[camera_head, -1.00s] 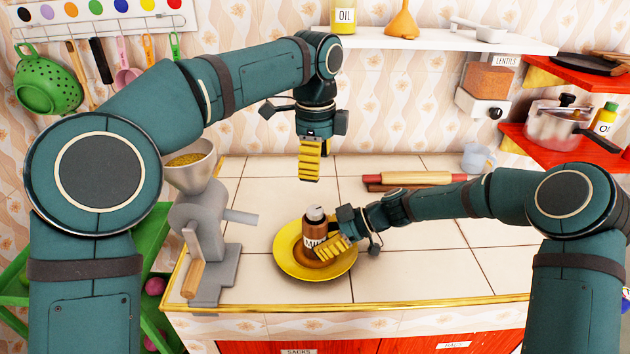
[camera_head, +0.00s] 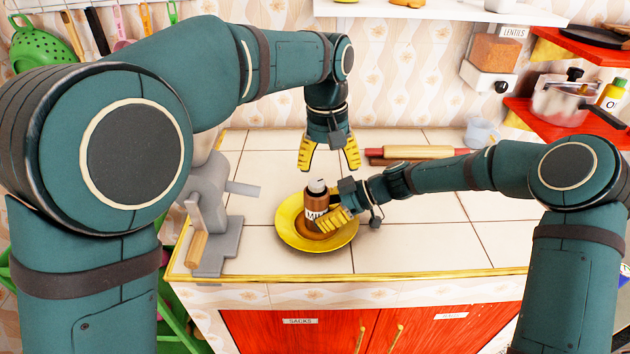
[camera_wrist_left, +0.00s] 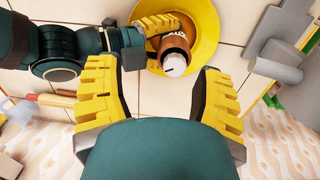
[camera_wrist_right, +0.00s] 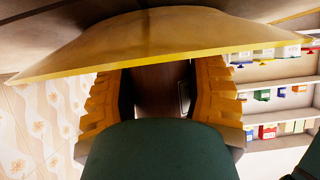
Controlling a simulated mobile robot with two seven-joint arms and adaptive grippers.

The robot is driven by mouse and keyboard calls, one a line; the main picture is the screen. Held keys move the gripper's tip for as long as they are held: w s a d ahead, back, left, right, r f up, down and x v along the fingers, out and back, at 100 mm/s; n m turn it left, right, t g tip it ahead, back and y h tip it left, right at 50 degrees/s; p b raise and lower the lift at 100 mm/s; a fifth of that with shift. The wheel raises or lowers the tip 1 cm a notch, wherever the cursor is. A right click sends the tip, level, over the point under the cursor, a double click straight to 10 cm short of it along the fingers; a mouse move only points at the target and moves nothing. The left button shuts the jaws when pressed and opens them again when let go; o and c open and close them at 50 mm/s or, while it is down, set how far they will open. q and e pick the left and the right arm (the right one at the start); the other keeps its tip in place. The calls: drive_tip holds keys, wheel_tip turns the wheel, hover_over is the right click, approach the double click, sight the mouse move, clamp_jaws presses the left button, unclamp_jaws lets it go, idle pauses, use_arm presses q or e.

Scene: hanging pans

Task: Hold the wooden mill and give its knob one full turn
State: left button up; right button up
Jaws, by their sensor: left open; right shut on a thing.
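The wooden mill (camera_head: 312,204) stands upright on a yellow plate (camera_head: 290,236), with a lettered label on its brown body. Its pale knob (camera_head: 317,186) is on top and also shows in the left wrist view (camera_wrist_left: 174,64). My right gripper (camera_head: 328,222) is shut around the mill's lower body from the right. In the right wrist view the brown body (camera_wrist_right: 160,90) sits between the right fingers. My left gripper (camera_head: 331,158) is open and empty, pointing down, above and slightly behind the knob. In the left wrist view the knob lies ahead of the spread left fingers (camera_wrist_left: 163,95).
A grey grinder (camera_head: 212,215) stands at the counter's left edge. A rolling pin (camera_head: 410,152) lies behind the right arm, beside a pale mug (camera_head: 481,131). Red shelves with a pot (camera_head: 560,103) are at right. The tiled counter's front right (camera_head: 430,245) is clear.

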use_arm(q)
drive_tip(key=n, duration=0.7)
drive_tip(key=n+t+h, duration=0.3)
drive_tip(key=n, duration=1.7)
approach(316, 183)
drive_tip(key=x, duration=0.9)
drive_tip(key=shift+w+f, duration=0.15)
drive_tip(key=shift+f, duration=0.2)
clamp_jaws()
